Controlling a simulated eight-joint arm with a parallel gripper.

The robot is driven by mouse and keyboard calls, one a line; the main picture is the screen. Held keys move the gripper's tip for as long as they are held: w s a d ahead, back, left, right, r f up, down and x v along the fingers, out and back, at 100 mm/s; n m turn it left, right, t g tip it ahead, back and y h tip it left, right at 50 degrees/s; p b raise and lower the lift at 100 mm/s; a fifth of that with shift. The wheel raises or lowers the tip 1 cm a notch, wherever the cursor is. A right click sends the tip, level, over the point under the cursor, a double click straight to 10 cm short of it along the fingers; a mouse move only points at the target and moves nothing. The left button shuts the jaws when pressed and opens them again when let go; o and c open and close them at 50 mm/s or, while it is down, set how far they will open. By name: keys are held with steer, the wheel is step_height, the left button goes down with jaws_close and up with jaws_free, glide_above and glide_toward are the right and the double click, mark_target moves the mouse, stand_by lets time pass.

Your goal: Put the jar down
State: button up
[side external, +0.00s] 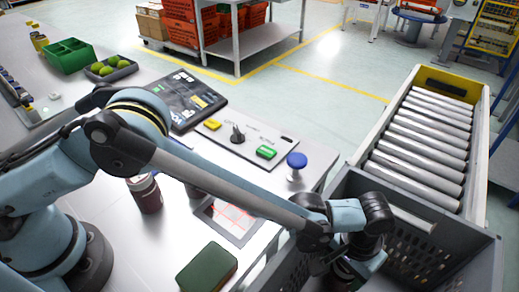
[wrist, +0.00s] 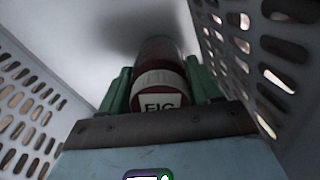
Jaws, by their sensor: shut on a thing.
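A dark red jar (wrist: 163,52) with a pale label reading "FIG" is in the wrist view. My gripper (wrist: 160,78) has its green fingers shut on both sides of it. Perforated grey crate walls (wrist: 27,105) stand left and right of the jar, with a pale floor beyond it. A dark shadow lies by the jar's far end; I cannot tell if it touches the floor. In the side view my wrist reaches down into the grey crate (side external: 455,262). The crate's near wall and the view's lower edge hide the fingers and held jar.
Another dark red jar (side external: 146,194) stands on the white table, with a green box (side external: 207,268) near the front. A blue knob (side external: 297,160) and a control panel (side external: 245,140) are near the table's right edge. A roller conveyor (side external: 425,135) is behind the crate.

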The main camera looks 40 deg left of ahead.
steer(key=shift+f, duration=0.1)
steer(key=o, duration=1.3)
steer(key=shift+o, duration=0.2)
step_height(320, 180, up, 12)
steer(key=shift+r, duration=0.15)
